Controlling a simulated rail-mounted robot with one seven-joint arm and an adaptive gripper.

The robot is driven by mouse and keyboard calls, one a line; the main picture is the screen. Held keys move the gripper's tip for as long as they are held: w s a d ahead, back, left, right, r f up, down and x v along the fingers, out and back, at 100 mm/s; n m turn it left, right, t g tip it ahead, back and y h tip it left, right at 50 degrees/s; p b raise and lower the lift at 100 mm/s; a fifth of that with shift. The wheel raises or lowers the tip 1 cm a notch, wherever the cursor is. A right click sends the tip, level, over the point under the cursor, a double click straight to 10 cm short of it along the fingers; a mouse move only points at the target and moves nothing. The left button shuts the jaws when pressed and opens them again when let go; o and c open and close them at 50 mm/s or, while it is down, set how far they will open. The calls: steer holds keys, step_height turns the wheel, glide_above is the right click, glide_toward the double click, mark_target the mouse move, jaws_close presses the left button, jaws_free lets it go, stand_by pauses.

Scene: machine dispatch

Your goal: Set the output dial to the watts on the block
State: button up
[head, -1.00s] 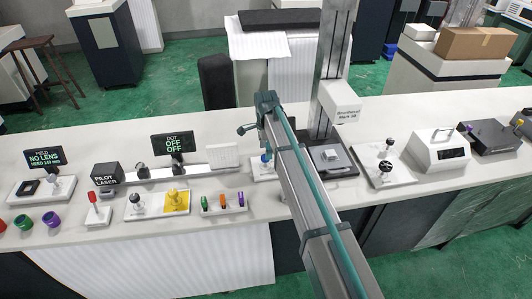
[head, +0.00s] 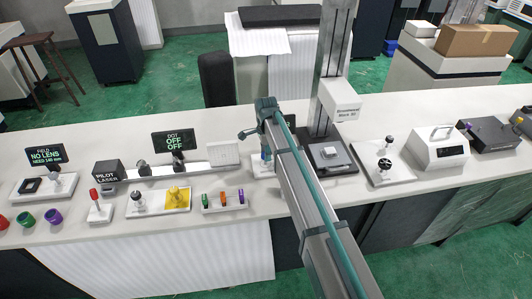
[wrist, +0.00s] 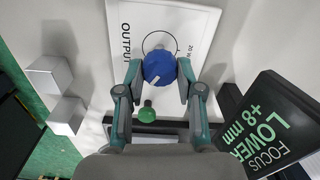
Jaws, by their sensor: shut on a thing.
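The blue output dial (wrist: 160,62) sits on a white panel (wrist: 192,22) lettered OUTPUT, inside a printed ring with a 20 W mark at its upper right. A pale pointer mark on the dial points to the lower left in the wrist view. My gripper (wrist: 160,74) has one finger on each side of the dial and is shut on it. In the head view my arm hides most of this panel. A small pale block (head: 331,150) lies on the dark stage of the column machine; no lettering on it is legible.
A green knob (wrist: 147,115) stands close below the dial, between my fingers. A focus display (wrist: 265,125) reading LOWER +8 mm is at right. In the head view, a rack of coloured pegs (head: 224,201) and a yellow piece (head: 178,195) stand left of my arm.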

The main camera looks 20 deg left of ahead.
stand_by(0.3)
steer(key=n+b, duration=0.2)
steer(key=n, duration=0.3)
steer(key=shift+n+b, duration=0.3)
steer(key=n+b, duration=0.1)
steer(key=n, duration=0.5)
steer(key=shift+a+n+b, duration=0.15)
steer(key=shift+n+b, duration=0.15)
steer(key=shift+b, duration=0.05)
steer(key=n+b, duration=0.1)
steer(key=n, duration=1)
steer(key=shift+a+n+b, duration=0.1)
steer(key=shift+n+b, duration=0.2)
steer(key=o, duration=1.2)
steer(key=shift+c, duration=0.2)
